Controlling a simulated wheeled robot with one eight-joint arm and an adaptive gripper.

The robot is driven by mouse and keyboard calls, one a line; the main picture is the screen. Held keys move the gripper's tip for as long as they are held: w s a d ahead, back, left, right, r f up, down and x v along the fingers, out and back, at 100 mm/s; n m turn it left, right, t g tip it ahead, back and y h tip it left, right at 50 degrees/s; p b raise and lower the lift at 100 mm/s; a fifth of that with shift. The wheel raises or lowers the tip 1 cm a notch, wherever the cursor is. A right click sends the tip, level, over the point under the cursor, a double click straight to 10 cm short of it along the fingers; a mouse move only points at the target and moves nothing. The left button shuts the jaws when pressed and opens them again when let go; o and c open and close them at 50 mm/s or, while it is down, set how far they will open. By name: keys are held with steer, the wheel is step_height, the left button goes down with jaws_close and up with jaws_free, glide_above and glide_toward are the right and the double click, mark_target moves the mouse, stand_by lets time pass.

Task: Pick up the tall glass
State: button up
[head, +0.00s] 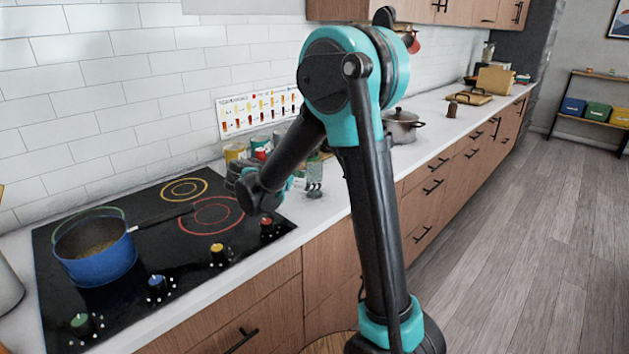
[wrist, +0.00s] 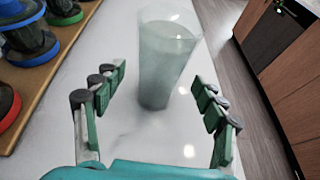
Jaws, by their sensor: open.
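The tall glass (wrist: 167,62) is clear and slightly grey-green, and stands on the white counter in the wrist view. It is ahead of my gripper (wrist: 160,98), roughly between the two rows of finger pads. The fingers are spread apart with no visible contact on the glass. The base of the glass shows near the fingertips; its rim is close to the top edge of the view. In the head view my arm's end is over the counter beside the hob, with the gripper mostly hidden, and I cannot clearly make out the glass there.
In the wrist view, several dark items with coloured rings stand on a wooden board (wrist: 45,72) at left. Wooden cabinet fronts (wrist: 285,50) and floor lie right of the counter edge. In the head view, a blue pot (head: 97,268) sits on the black hob (head: 150,235).

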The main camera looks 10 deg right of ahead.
mark_target(322, 180)
steer(key=shift+x, duration=3.35)
steer(key=c, duration=1.5)
steer(key=shift+r, duration=0.1)
steer(key=shift+c, duration=0.4)
